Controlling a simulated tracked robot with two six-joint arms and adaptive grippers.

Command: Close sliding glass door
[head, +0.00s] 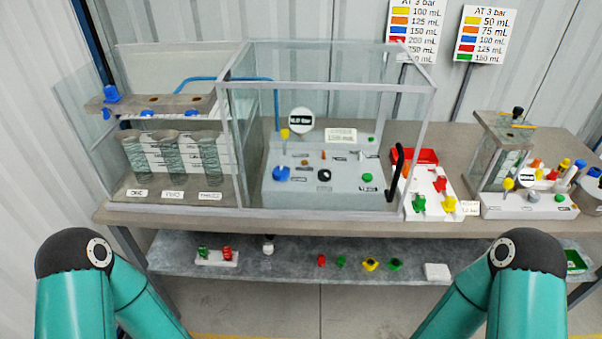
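A clear glass enclosure (330,88) with grey metal edges stands on the bench. A framed glass panel, which looks like the sliding door, covers the front of its right half. A black vertical handle (397,166) is at the panel's right side. I cannot tell from the clear glass whether the left half's front is covered. Only teal links of my two arms show at the bottom left and bottom right. Both grippers are out of view, and neither arm touches the enclosure.
Three cylinders (172,158) stand inside the left half; a grey control box (328,183) sits in the right half. A white board (430,194) with coloured valves is right of the handle. A lower shelf (300,263) holds several small parts.

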